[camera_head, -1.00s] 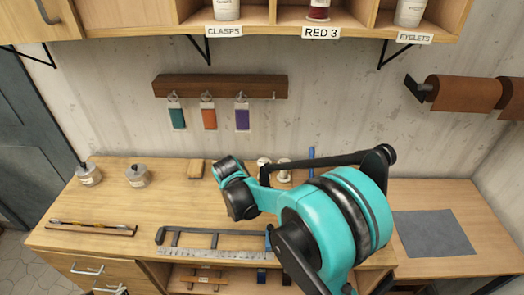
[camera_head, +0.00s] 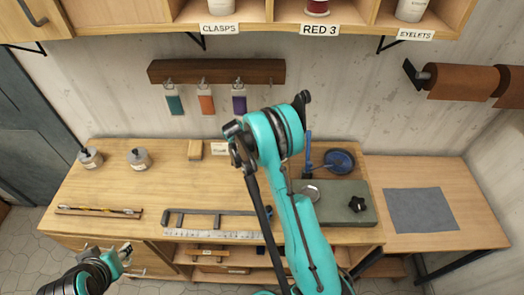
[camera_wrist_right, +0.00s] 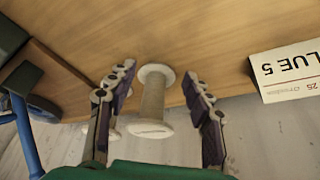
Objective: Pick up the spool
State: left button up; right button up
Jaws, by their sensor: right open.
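A pale spool (camera_wrist_right: 152,105) with white end flanges shows in the right wrist view, between the two fingers of my right gripper (camera_wrist_right: 158,80). The fingers are spread, with a visible gap on each side of the spool. Part of another pale round piece (camera_wrist_right: 113,132) shows behind the left finger. In the head view my right arm covers the bench spot where the spool is, and the right fingers cannot be made out. My left gripper (camera_head: 122,254) is at the lower left of the head view, away from the spool; its jaw opening is unclear.
A card reading "LUE 5" (camera_wrist_right: 290,70) is beside the spool. A grey mat (camera_head: 420,210) lies at right.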

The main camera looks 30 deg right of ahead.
jog(key=shift+w+d, duration=0.15)
jog(key=shift+d, duration=0.2)
jog(key=d, duration=0.1)
jog(key=w+d, duration=0.1)
jog(key=d, duration=0.2)
jog(key=shift+w+d+f, duration=0.1)
jog(key=shift+w+f, duration=0.15)
jog(key=shift+f, duration=0.3)
jog(key=c, duration=0.8)
